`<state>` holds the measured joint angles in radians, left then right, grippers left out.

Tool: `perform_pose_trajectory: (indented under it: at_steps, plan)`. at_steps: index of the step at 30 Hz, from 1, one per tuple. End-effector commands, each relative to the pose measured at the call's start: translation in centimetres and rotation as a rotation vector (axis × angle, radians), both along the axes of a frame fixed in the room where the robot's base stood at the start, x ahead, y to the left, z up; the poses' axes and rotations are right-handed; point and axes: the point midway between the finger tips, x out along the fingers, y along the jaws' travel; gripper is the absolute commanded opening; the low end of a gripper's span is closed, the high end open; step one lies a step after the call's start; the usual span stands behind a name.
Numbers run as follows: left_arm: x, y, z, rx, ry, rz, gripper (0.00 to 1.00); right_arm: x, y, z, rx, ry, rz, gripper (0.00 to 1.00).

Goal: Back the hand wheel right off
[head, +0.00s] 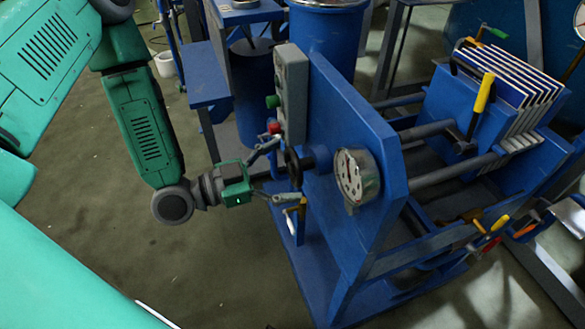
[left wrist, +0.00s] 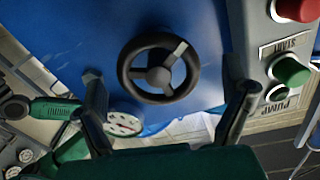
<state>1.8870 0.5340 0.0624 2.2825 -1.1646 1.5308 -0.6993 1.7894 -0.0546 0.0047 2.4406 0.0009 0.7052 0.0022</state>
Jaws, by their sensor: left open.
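The hand wheel (head: 293,163) is a black disc seen nearly edge-on, on the left face of the upright blue plate (head: 330,135). In the left wrist view the wheel (left wrist: 158,68) is a dark ring with three spokes and a light mark at its upper right. My left gripper (head: 286,170) is open, facing the wheel. Its fingers (left wrist: 170,92) stand apart on either side of the wheel, and no contact shows in the left wrist view. My right gripper is not in view.
A grey control box (head: 291,85) with buttons is on the plate above the wheel, close to the upper finger. A dial gauge (head: 357,176) is on the plate's other side. A yellow-handled lever (head: 484,93) stands at right. Open floor (head: 215,265) lies below my left arm.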

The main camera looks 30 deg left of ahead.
Motion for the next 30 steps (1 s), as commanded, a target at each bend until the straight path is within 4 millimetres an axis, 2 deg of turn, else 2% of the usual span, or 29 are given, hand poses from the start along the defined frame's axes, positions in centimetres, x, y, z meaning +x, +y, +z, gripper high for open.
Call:
perform_pose_trajectory:
  at_steps: [4,14,18,30]
  plan:
    - [0.92,-0.87,0.02,0.000,-0.001,-0.001,0.92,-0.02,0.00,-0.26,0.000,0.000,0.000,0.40]
    - [1.13,-1.04,0.06,-0.001,0.001,0.000,0.92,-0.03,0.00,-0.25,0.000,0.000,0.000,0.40]
    - [1.13,-1.02,0.04,-0.001,0.001,0.000,0.43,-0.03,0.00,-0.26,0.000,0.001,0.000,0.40]
    - [1.13,-0.96,0.07,-0.032,0.030,0.002,0.43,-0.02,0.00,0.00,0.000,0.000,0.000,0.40]
